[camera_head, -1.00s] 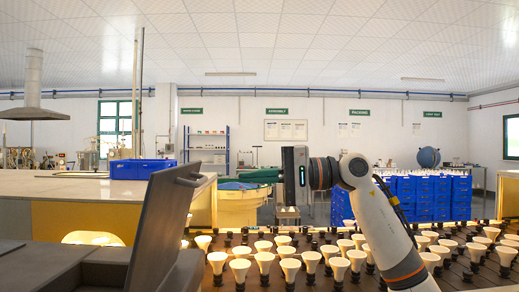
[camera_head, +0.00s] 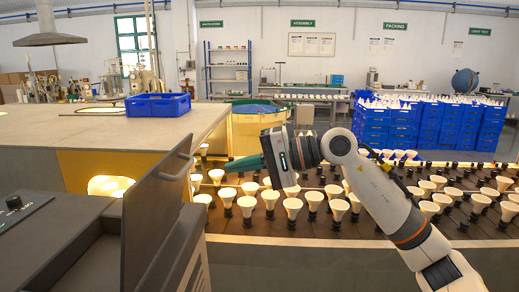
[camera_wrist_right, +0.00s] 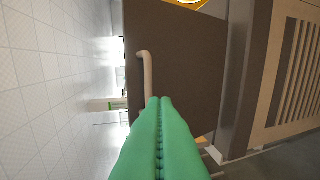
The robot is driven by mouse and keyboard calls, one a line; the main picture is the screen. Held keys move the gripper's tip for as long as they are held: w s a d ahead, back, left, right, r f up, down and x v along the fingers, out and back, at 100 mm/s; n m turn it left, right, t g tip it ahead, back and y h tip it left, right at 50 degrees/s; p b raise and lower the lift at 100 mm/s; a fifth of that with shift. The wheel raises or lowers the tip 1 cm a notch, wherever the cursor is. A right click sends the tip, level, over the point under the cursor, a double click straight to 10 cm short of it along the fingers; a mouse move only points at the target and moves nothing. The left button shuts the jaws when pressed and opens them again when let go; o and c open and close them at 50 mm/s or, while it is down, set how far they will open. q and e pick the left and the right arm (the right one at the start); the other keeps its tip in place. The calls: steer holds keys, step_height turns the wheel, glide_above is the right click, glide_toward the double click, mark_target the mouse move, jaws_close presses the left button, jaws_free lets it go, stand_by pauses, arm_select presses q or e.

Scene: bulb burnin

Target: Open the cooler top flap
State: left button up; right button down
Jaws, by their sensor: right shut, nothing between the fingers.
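The cooler top flap (camera_head: 158,218) is a dark grey-brown panel in the head view, standing tilted up from the cooler body (camera_head: 62,240) at the lower left. A pale bar handle (camera_head: 184,163) is on its upper part. The wrist view also shows the flap (camera_wrist_right: 190,65) and its handle (camera_wrist_right: 147,72). My right gripper (camera_head: 230,165) has green fingers, shut and empty, pointing left toward the flap. In the head view a gap separates the fingertips from the handle. In the wrist view the fingertips (camera_wrist_right: 160,101) overlap the flap beside the handle's lower end. My left gripper is not in view.
A conveyor (camera_head: 330,229) with rows of white bulbs lies beneath my right arm. A pale counter (camera_head: 95,130) with a blue tray (camera_head: 158,105) stands behind the cooler. Stacked blue crates (camera_head: 430,123) stand farther back at the right.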

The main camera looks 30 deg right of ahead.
mark_target(172, 155)
steer(key=r+p+x, duration=0.1)
steer(key=p+x, duration=0.2)
steer(key=x, duration=0.4)
steer(key=shift+a+p, duration=0.25)
steer(key=shift+p, duration=0.05)
steer(key=shift+w, duration=0.15)
steer(key=shift+g+h, duration=0.7)
steer(key=shift+h, duration=0.2)
steer(key=w+a+r+p, duration=0.1)
steer(key=a+r+p, duration=0.1)
steer(key=w+a+r+p, duration=0.1)
steer(key=a+p, duration=0.1)
steer(key=shift+w, duration=0.3)
steer(key=shift+w+a+f, duration=0.15)
steer(key=shift+w+a, duration=0.15)
steer(key=shift+a, duration=0.1)
steer(key=shift+d, duration=0.1)
